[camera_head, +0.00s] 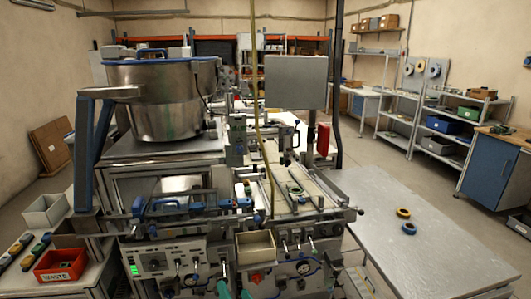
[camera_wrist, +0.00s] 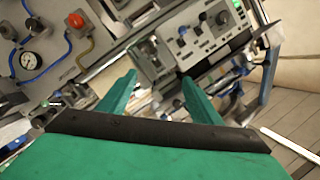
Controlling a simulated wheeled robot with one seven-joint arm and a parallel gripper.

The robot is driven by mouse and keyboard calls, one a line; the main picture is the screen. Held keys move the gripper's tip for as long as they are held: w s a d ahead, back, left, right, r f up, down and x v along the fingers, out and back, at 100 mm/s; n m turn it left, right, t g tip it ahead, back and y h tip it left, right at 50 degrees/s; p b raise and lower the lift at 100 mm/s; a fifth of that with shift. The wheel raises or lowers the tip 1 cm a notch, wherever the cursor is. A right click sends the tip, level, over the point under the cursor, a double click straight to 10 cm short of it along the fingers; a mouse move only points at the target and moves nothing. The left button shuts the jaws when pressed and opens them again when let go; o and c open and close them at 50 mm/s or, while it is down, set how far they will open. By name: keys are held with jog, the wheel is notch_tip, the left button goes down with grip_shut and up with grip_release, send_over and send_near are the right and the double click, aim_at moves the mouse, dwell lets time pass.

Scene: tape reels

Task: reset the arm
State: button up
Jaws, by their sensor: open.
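My gripper (camera_wrist: 158,92) is open in the wrist view, with its two green fingers spread and nothing between them. Its green fingertips also show at the bottom edge of the head view (camera_head: 236,290), low in front of the machine's control panel (camera_head: 165,263). In the wrist view the panel (camera_wrist: 205,40) appears tilted beyond the fingers. A yellow reel (camera_head: 403,213) and a blue reel (camera_head: 409,228) lie close together on the metal table (camera_head: 450,255) at the right, well apart from my gripper.
The machine with a large steel bowl (camera_head: 165,100) fills the middle. A beige bin (camera_head: 256,246) is fixed at its front. A red bin (camera_head: 60,265) and a grey bin (camera_head: 45,211) stand at the left. Most of the metal table is clear. Shelves (camera_head: 430,125) stand far right.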

jog(key=s+d+f+m+t+h, duration=0.1)
jog(key=s+f+h, duration=0.2)
jog(key=s+f, duration=0.55)
jog(key=s+d+f+m+h, duration=0.25)
jog(key=s+f, duration=0.25)
jog(key=s, duration=0.6)
jog(key=s+d+r+n+h, duration=0.1)
jog(key=s+d+n, duration=0.1)
jog(key=s, duration=0.8)
jog(key=s+d+n, duration=0.2)
jog(key=s+n, duration=0.3)
jog(key=s, duration=0.5)
jog(key=shift+s+d+r+h, duration=0.3)
jog(key=shift+s+r+h, duration=0.05)
jog(key=shift+s+r, duration=0.05)
